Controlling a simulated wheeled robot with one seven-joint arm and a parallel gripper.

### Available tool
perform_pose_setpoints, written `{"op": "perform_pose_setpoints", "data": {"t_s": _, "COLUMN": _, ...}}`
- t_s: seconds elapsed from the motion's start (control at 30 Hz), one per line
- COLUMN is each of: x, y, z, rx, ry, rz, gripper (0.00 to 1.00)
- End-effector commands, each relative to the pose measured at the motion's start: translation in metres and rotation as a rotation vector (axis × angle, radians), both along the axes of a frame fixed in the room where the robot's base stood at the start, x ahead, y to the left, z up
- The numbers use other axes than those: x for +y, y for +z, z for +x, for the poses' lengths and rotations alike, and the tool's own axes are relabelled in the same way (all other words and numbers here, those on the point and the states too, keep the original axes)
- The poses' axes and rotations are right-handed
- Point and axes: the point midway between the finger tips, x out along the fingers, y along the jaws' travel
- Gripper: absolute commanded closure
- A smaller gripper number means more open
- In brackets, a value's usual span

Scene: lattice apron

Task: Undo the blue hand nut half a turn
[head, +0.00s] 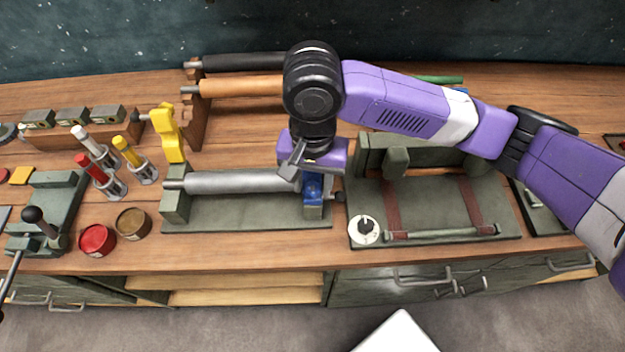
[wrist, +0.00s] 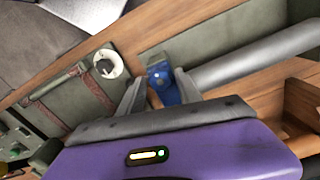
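The blue hand nut (head: 313,188) is at the right end of a grey roller (head: 240,182) on a green-grey stand (head: 262,212). A blue part also shows below it, and I cannot tell where one ends and the other begins. In the wrist view the blue piece (wrist: 163,88) has a pale spot on its face and lies between my fingers. My gripper (wrist: 159,78) is open, with one finger on each side of it. A narrow gap shows at the left finger; contact at the right finger is unclear. In the head view my wrist hides part of this.
A green-grey board (head: 430,222) with a white dial (head: 365,229) and a bar lies close on the right. A yellow tool (head: 169,132) and racked rollers (head: 245,87) stand behind left. Red (head: 97,240) and brown (head: 134,223) tins sit at left front.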

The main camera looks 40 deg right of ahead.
Motion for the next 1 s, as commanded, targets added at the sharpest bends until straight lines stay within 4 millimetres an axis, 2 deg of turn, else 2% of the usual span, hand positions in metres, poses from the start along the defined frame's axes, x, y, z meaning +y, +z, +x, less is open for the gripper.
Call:
{"op": "perform_pose_setpoints", "data": {"t_s": 0.03, "x": 0.0001, "y": 0.0001, "z": 0.0001, "rx": 0.000, "ry": 0.000, "rz": 0.000, "gripper": 0.71}}
{"op": "perform_pose_setpoints", "data": {"t_s": 0.17, "x": 0.0001, "y": 0.0002, "z": -0.0001, "rx": 0.000, "ry": 0.000, "rz": 0.000, "gripper": 0.96}}
{"op": "perform_pose_setpoints", "data": {"t_s": 0.2, "x": 0.0000, "y": 0.0002, "z": 0.0000, "rx": 0.000, "ry": 0.000, "rz": 0.000, "gripper": 1.00}}
{"op": "perform_pose_setpoints", "data": {"t_s": 0.37, "x": 0.0004, "y": 0.0003, "z": -0.0001, "rx": 0.001, "ry": 0.018, "rz": 0.001, "gripper": 1.00}}
{"op": "perform_pose_setpoints", "data": {"t_s": 0.73, "x": 0.0001, "y": 0.0002, "z": 0.0001, "rx": 0.000, "ry": 0.251, "rz": 0.000, "gripper": 1.00}}
{"op": "perform_pose_setpoints", "data": {"t_s": 1.0, "x": -0.0002, "y": 0.0003, "z": 0.0002, "rx": 0.000, "ry": 0.276, "rz": 0.000, "gripper": 1.00}}
